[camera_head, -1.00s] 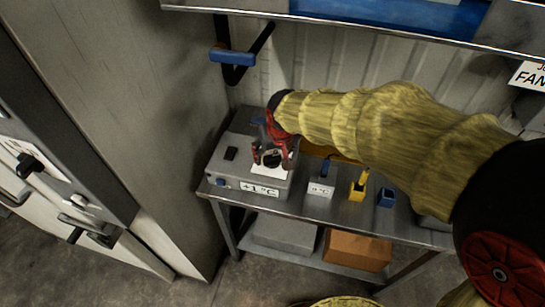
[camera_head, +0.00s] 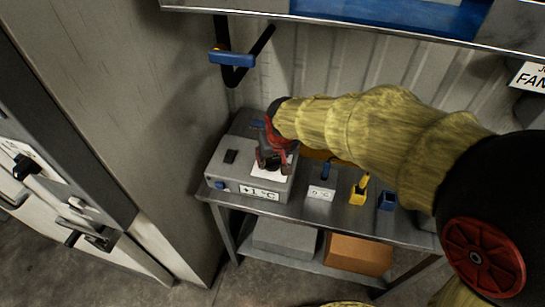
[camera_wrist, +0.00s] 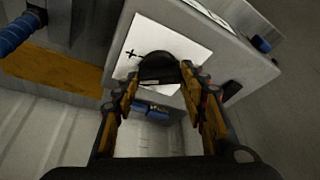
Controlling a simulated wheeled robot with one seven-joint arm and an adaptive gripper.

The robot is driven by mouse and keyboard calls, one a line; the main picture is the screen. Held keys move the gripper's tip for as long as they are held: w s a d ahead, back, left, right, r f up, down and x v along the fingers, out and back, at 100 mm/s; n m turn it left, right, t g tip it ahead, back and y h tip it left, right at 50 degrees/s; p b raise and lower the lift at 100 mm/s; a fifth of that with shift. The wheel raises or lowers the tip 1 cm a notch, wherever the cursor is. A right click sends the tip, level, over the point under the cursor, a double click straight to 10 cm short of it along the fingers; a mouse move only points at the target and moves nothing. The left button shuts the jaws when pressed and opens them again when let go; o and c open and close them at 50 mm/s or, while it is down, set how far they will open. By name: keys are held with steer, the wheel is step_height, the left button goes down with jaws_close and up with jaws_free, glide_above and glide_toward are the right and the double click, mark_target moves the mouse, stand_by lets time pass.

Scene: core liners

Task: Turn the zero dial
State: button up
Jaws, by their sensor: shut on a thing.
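The zero dial (camera_wrist: 157,66) is a round black knob on a white square card with a small cross mark, on top of a grey box (camera_head: 222,172). The box front carries a "+1 °C" label (camera_head: 260,192). My gripper (camera_wrist: 163,76) has its fingers on either side of the dial and is shut on it. In the head view my gripper (camera_head: 272,160) comes down onto the card, and its fingers mostly hide the dial.
The box stands at the left end of a metal table (camera_head: 335,212). To its right are a small "0 °C" block (camera_head: 320,192), a yellow holder (camera_head: 358,193) and a blue cup (camera_head: 387,200). A black switch (camera_head: 231,156) sits on the box's left top. A wall rises behind.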

steer(key=c, duration=0.4)
steer(key=shift+c, duration=0.2)
steer(key=shift+r+n+p, duration=0.1)
steer(key=shift+n+p, duration=0.3)
steer(key=shift+p, duration=0.1)
steer(key=shift+d, duration=0.1)
steer(key=shift+n+g+y, duration=0.3)
steer(key=shift+n+y, duration=0.3)
steer(key=shift+n, duration=0.6)
steer(key=shift+w+n+g+y+b, duration=0.1)
steer(key=shift+n+g+y+b, duration=0.3)
steer(key=shift+n, duration=0.8)
